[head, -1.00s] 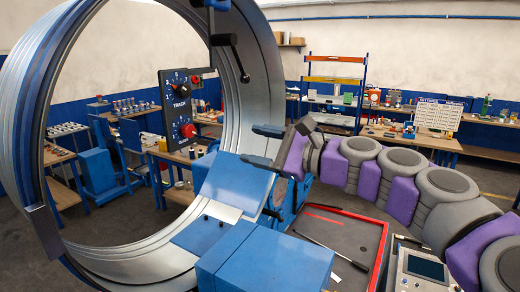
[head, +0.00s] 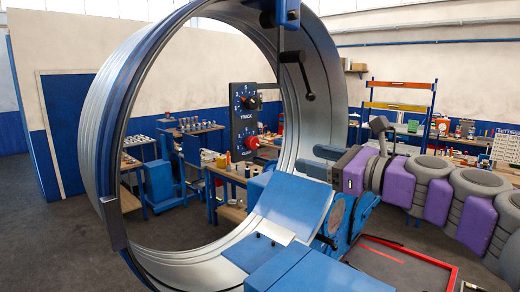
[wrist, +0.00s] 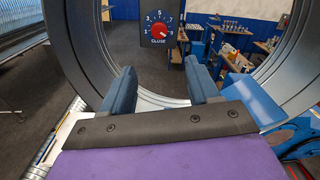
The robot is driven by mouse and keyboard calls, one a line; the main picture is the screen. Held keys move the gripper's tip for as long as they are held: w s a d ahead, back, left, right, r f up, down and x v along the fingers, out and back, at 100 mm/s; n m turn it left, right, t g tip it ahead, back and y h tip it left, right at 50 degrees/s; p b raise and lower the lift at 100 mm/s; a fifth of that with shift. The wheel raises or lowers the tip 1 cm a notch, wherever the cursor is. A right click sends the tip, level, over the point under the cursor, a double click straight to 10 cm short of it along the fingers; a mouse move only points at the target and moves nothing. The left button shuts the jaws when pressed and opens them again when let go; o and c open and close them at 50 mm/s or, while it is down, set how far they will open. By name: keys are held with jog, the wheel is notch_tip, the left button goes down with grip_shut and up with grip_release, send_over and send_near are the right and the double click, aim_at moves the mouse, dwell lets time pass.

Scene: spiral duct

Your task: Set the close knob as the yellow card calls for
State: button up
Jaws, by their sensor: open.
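The close knob (wrist: 158,32) is a red knob on a dark dial plate (wrist: 157,15) marked CLOSE, with odd numbers around it, in the wrist view's top middle. Its white pointer seems to aim low right, near the 9, but it is small. In the head view the red knob (head: 252,143) is low on a panel (head: 244,118) marked TRACK, below another knob (head: 253,103). My gripper (wrist: 160,84) is open and empty; the knob shows ahead between its fingers, well apart. It also shows in the head view (head: 323,161). I cannot make out a yellow card.
A large metal duct ring (head: 125,150) surrounds the panel in view. A crank handle (head: 297,70) hangs from its top. A blue tilted plate (head: 295,205) and blue housing (head: 310,270) stand in front. A white settings board (head: 507,147) is at the far right.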

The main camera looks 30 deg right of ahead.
aim_at(256, 145)
jog(key=p+x, duration=0.1)
jog(key=x, duration=1.5)
jog(key=shift+w, duration=0.25)
jog(key=shift+c, duration=0.2)
jog(key=shift+a, duration=0.1)
jog(key=c, duration=1)
jog(key=shift+n, duration=1.4)
